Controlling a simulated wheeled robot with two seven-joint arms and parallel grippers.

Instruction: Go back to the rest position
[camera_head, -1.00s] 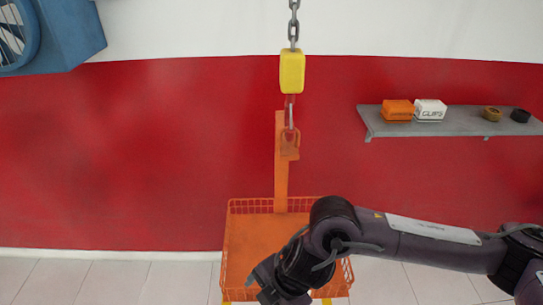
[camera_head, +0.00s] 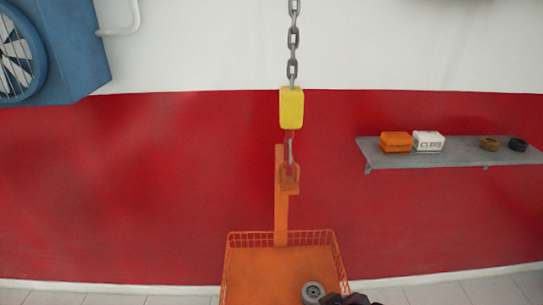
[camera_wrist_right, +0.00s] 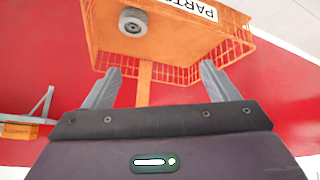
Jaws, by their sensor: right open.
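My right gripper (camera_wrist_right: 160,67) is open, with its two grey fingers apart and nothing between them. In the right wrist view the orange basket (camera_wrist_right: 105,42) appears upside down beyond the fingers, with a small grey wheel-like part (camera_wrist_right: 133,20) in it. In the head view the basket (camera_head: 258,272) is at the bottom centre, and the grey part (camera_head: 313,292) lies toward its near right side. Only a dark bit of my right arm shows beside it at the bottom edge. My left gripper is in neither view.
A chain with a yellow block (camera_head: 291,107) and hook meets the basket's upright. A grey wall shelf (camera_head: 450,153) at right holds an orange box (camera_head: 396,142), a white box (camera_head: 428,141) and two small round parts. A blue fan housing (camera_head: 75,50) is at upper left.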

